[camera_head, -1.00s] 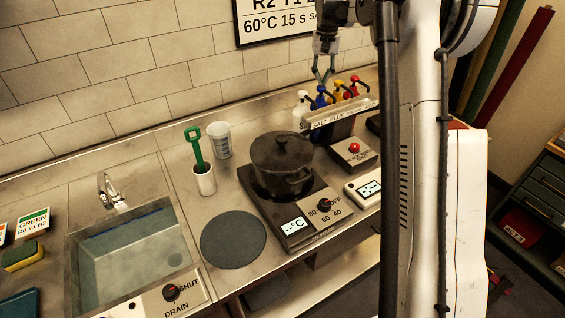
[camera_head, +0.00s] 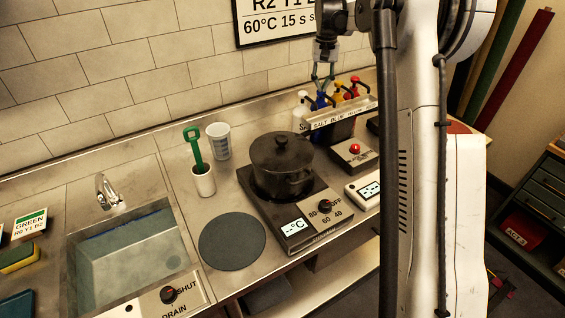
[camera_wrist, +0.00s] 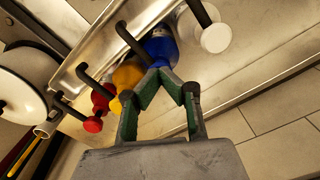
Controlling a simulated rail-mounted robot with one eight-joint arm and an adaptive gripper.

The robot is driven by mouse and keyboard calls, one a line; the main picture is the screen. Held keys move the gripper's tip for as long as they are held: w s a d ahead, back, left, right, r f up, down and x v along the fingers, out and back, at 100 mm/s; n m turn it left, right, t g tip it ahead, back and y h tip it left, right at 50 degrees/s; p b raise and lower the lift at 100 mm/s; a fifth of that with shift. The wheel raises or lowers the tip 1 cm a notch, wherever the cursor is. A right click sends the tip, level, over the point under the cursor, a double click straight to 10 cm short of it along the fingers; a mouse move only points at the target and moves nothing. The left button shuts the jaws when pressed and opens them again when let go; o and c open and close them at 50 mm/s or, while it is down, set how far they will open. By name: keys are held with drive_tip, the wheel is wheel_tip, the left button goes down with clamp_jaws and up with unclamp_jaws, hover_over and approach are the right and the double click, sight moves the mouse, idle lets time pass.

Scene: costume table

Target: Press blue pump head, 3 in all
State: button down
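The blue pump head (camera_wrist: 161,47) shows in the wrist view just beyond my fingertips, its dark spout pointing up and left. In the head view, the blue pump (camera_head: 321,101) stands in the row of pumps by the wall. My gripper (camera_head: 322,88) points down directly over it. In the wrist view my gripper (camera_wrist: 164,72) has its green fingers angled inward, tips together, with nothing held between them. The tips overlap the blue head's near edge and appear to touch it; exact contact is hard to see.
A white pump (camera_wrist: 215,38) stands on one side of the blue one; yellow (camera_wrist: 127,73) and red (camera_wrist: 93,123) pumps stand on the other. A labelled rack (camera_head: 340,114) runs before them. A dark pot (camera_head: 281,160) on a hotplate stands nearby.

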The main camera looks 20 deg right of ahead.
drive_tip(key=shift+r, duration=0.1)
drive_tip(key=shift+r+p, duration=0.9)
drive_tip(key=shift+r, duration=0.85)
drive_tip(key=shift+r+p, duration=1.55)
drive_tip(key=shift+r, duration=1.45)
